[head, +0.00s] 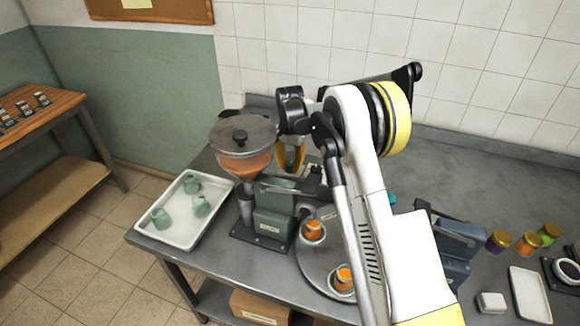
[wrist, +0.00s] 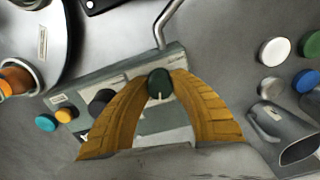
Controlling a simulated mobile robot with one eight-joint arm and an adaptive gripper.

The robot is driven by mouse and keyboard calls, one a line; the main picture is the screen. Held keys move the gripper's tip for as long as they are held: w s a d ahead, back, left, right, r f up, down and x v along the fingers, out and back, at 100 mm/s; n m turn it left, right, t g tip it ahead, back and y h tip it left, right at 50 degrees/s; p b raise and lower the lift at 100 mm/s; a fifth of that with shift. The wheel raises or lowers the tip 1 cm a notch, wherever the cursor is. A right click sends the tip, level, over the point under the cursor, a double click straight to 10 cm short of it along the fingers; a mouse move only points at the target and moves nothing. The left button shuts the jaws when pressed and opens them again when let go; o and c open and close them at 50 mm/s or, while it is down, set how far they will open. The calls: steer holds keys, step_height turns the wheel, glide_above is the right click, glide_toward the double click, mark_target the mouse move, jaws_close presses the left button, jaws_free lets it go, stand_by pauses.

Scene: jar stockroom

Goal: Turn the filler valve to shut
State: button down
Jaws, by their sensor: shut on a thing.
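The filler has a hopper (head: 242,165) of orange filling and a green body (head: 273,222) on the bench. In the wrist view its panel (wrist: 130,75) carries a small dark green round knob with a pale line (wrist: 159,84), which looks like the valve. My gripper (wrist: 160,80) is shut on this knob, with one yellow finger on each side. In the head view my gripper (head: 291,155) is behind the filler, beside the hopper, partly hidden by my arm. The knob is hidden there. The labels by the knob are too small to read.
A round turntable (head: 312,262) holds jars of orange filling in front of the filler. A white tray (head: 172,232) with green cups stands at left. Beside the knob are a black knob (wrist: 101,101) and a bent metal pipe (wrist: 163,30). A metal scoop (wrist: 280,125) lies nearby.

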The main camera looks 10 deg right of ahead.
mark_target(290, 163)
steer(key=n, duration=0.6)
steer(key=shift+b, duration=0.3)
steer(key=n, duration=0.6)
steer(key=shift+n, duration=0.3)
steer(key=c, duration=1.1)
jaws_free()
step_height(290, 163, up, 12)
